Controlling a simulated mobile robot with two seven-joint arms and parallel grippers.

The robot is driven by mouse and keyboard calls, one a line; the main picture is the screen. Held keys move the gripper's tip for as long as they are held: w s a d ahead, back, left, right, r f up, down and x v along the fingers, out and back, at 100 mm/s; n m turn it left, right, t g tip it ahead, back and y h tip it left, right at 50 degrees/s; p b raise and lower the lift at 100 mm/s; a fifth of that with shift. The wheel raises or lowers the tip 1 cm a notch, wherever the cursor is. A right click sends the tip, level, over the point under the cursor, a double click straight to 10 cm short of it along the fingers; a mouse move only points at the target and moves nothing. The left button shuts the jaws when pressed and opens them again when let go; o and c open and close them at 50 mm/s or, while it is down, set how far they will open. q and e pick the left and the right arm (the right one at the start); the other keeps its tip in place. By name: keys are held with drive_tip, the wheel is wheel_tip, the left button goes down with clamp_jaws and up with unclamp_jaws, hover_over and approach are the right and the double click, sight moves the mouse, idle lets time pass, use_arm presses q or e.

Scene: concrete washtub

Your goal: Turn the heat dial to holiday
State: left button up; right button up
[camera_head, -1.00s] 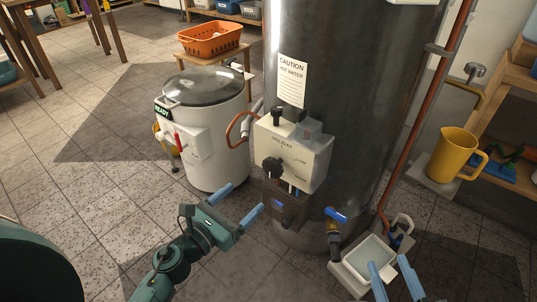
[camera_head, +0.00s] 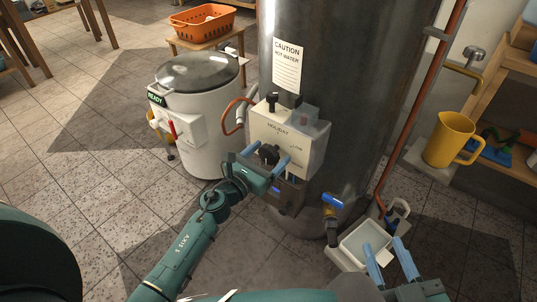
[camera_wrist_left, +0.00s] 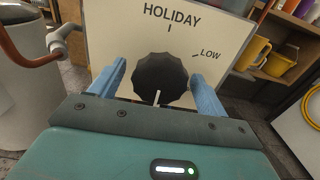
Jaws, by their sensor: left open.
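The heat dial (camera_wrist_left: 160,78) is a black ribbed knob on a cream control box (camera_head: 300,150) fixed to the grey tank. HOLIDAY is printed above the dial with a tick, and LOW to its upper right. The dial's white pointer mark (camera_wrist_left: 157,97) is at its lower edge, pointing down, away from HOLIDAY. My left gripper (camera_head: 268,155) is open, with one blue finger on each side of the dial; the wrist view shows gaps beside it. My right gripper (camera_head: 387,262) has its blue fingers apart, empty, at the lower right near a white basin.
A blue-handled tap (camera_head: 331,203) sits below the box, beside the white basin (camera_head: 362,243). A copper pipe (camera_head: 424,110) runs down the right. A white boiler (camera_head: 200,115) with a READY sign stands left of the tank. A yellow jug (camera_head: 450,140) stands at right.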

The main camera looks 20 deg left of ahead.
use_arm(q)
drive_tip(key=shift+w+d, duration=0.1)
drive_tip(key=shift+w, duration=0.15)
drive_tip(key=c, duration=1)
